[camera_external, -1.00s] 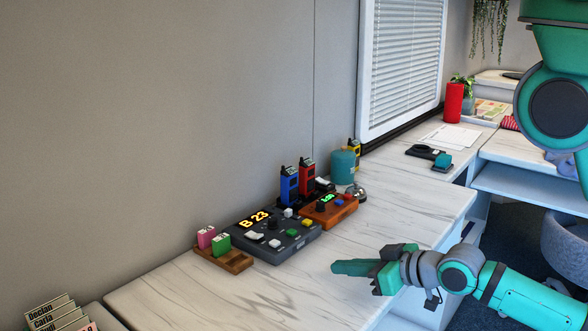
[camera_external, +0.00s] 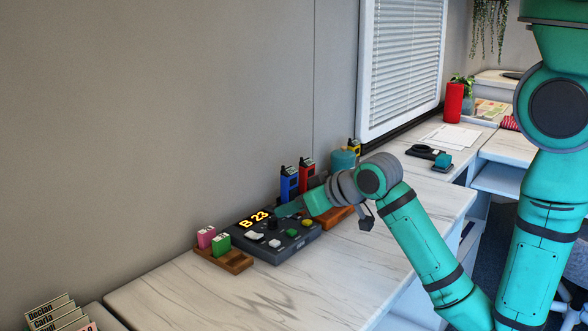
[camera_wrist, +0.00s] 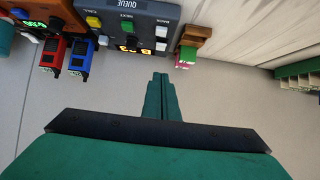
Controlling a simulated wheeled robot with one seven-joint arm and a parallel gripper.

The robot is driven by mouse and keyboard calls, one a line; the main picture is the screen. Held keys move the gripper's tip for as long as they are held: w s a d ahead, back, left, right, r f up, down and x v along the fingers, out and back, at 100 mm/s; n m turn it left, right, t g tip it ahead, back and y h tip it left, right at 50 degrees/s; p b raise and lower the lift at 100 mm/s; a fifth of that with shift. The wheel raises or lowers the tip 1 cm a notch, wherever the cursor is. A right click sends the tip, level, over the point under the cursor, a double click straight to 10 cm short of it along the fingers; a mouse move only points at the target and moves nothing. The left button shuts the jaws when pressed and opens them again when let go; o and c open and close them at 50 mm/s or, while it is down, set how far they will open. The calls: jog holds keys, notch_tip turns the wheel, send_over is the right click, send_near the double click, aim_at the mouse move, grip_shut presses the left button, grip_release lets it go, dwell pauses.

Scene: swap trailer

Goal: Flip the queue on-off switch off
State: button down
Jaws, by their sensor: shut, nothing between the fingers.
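The queue box (camera_external: 283,252) is a dark grey control box on the desk with a lit "B 23" display, a dark knob, green and yellow buttons and white controls. In the wrist view the box (camera_wrist: 148,14) is upside down at the top, labelled "QUEUE", with two white controls (camera_wrist: 162,31) at one side. I cannot read which is the on-off switch or its position. My gripper (camera_external: 279,211) is shut and empty, its tips over the back of the box; contact is unclear. Its closed fingers (camera_wrist: 160,77) point toward the display side.
A wooden holder (camera_external: 240,266) with pink and green tags stands left of the box. Blue (camera_external: 289,184) and red (camera_external: 307,172) radios stand behind it. An orange box (camera_external: 337,218) is partly hidden by my arm. The front desk (camera_external: 220,300) is clear.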

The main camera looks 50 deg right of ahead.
jog(key=shift+w+r, duration=0.55)
jog(key=shift+r, duration=0.25)
send_over(249, 233)
jog(key=s, duration=0.3)
notch_tip(249, 233, down, 6)
jog(key=shift+r, duration=0.1)
jog(key=shift+s+f, duration=0.35)
jog(key=shift+f, duration=0.25)
jog(key=shift+s+f, duration=0.3)
jog(key=shift+f, duration=0.3)
jog(key=shift+s+f, duration=0.2)
jog(key=shift+f, duration=0.4)
